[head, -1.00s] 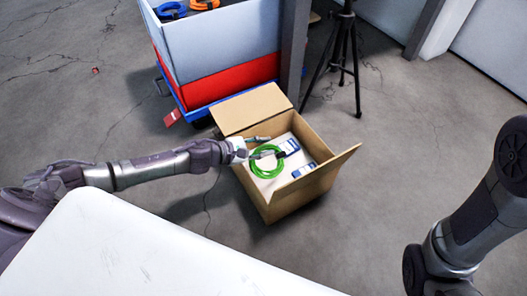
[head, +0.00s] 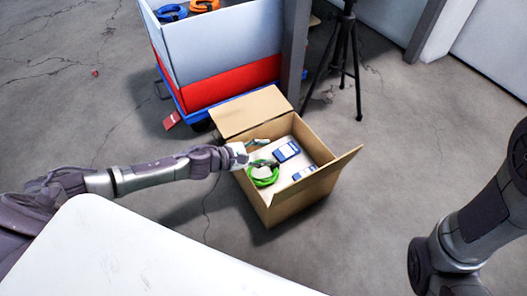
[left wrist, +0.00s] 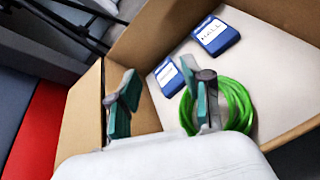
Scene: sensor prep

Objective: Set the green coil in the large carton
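The large carton (head: 318,187) stands open on the floor, its flaps spread. The green coil (head: 264,179) lies inside it, on the pale bottom at the near left, and also shows in the left wrist view (left wrist: 238,103). My left gripper (head: 258,153) is over the carton's left side. In the left wrist view its fingers (left wrist: 160,88) are spread wide with nothing clamped between them. The right-hand finger there overlaps the coil's edge; I cannot tell whether they touch. My right arm shows at the right of the head view, but its gripper is out of frame.
Two blue-and-white boxes (head: 286,151) (head: 305,172) lie in the carton. Behind it stand a grey-and-red bin (head: 225,60) with blue and orange coils, a grey post and a black tripod (head: 345,50). A white tabletop (head: 130,250) is in front. Floor to the right is clear.

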